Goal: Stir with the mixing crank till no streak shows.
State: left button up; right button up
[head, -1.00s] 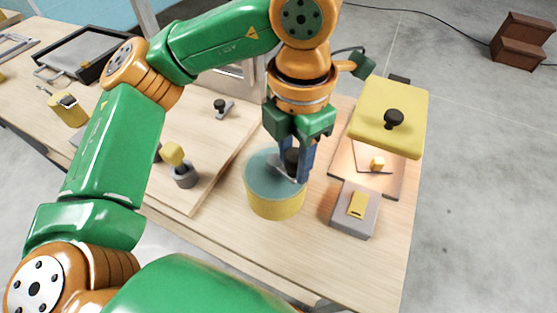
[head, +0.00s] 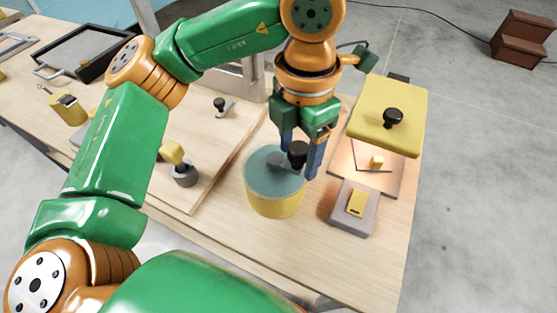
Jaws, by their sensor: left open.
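The mixing tub (head: 274,200) is a yellow round pot with a teal top, standing on the wooden bench. The mixing crank (head: 284,162) lies across its top, a dark grey arm with a black knob on its right end. My left gripper (head: 301,163) points down over the tub's right side. Its blue fingers are spread apart, with the knob showing between them; I cannot tell if either finger touches it. The teal top looks even here, but fine streaks are too small to tell. My right gripper is not in view.
A yellow plate with a black knob (head: 393,118) stands raised over a lit board at the right. A grey block with a yellow piece (head: 356,204) is right of the tub. A yellow-headed lever (head: 174,155) is at the left. Bare bench lies in front of the tub.

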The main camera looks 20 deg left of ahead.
pick_arm(q)
jog(key=shift+r+p, duration=2.15)
jog(key=shift+r, duration=0.5)
jog(key=shift+f, duration=0.15)
